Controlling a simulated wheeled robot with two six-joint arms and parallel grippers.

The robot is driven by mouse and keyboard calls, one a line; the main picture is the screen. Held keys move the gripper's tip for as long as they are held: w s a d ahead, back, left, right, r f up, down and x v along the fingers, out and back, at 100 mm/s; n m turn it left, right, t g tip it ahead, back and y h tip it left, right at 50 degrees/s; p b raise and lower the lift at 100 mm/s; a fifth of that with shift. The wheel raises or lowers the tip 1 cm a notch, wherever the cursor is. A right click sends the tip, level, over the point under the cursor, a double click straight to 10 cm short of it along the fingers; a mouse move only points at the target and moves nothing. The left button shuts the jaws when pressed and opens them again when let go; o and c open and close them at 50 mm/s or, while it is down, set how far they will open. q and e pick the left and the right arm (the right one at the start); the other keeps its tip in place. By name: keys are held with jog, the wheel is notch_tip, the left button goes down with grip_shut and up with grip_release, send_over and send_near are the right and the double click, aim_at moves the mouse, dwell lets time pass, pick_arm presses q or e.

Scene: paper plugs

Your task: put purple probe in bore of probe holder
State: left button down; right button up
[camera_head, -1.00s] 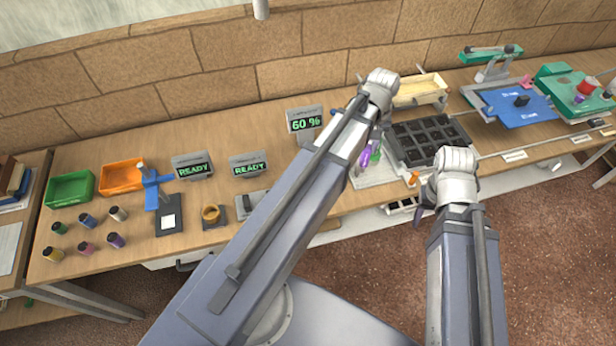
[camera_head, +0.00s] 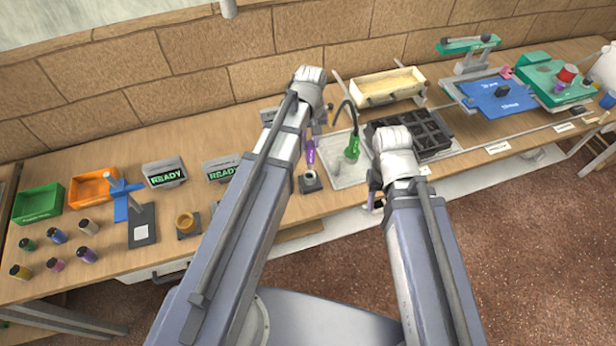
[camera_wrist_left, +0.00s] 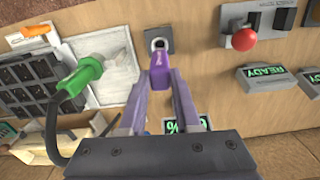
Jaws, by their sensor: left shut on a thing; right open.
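The purple probe (camera_head: 310,153) is held by my left gripper (camera_wrist_left: 160,88), which is shut on it; it also shows in the left wrist view (camera_wrist_left: 160,74). The probe holder (camera_head: 311,183) is a small dark block with a pale ring around its bore, standing on the table. In the left wrist view the holder (camera_wrist_left: 154,33) lies just beyond the probe's tip. The tip is close to the bore, and I cannot tell whether they touch. My right gripper (camera_head: 375,190) is open, low near the table's front edge, partly hidden by its wrist.
A green probe (camera_head: 352,148) with a dark cable is at a pale tray (camera_head: 342,174), right of the holder. A black compartment rack (camera_head: 431,135) stands further right. A red button (camera_wrist_left: 243,40) and READY displays (camera_head: 165,172) are on the holder's other side.

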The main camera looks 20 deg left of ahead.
aim_at(310, 157)
pick_arm(q)
notch_tip(310, 157, up, 3)
jog(key=shift+r+n+p, duration=0.15)
jog(key=shift+n+p, duration=0.15)
jog(key=shift+p, duration=0.6)
notch_tip(310, 157, down, 10)
jog(key=b, duration=1)
pick_arm(e)
notch_tip(310, 157, down, 7)
pick_arm(q)
jog(key=shift+f, duration=0.2)
jog(key=shift+f+b, duration=0.15)
jog(key=shift+b, duration=0.2)
jog(key=c, duration=0.6)
grip_release()
pick_arm(e)
jog(key=shift+f, duration=0.15)
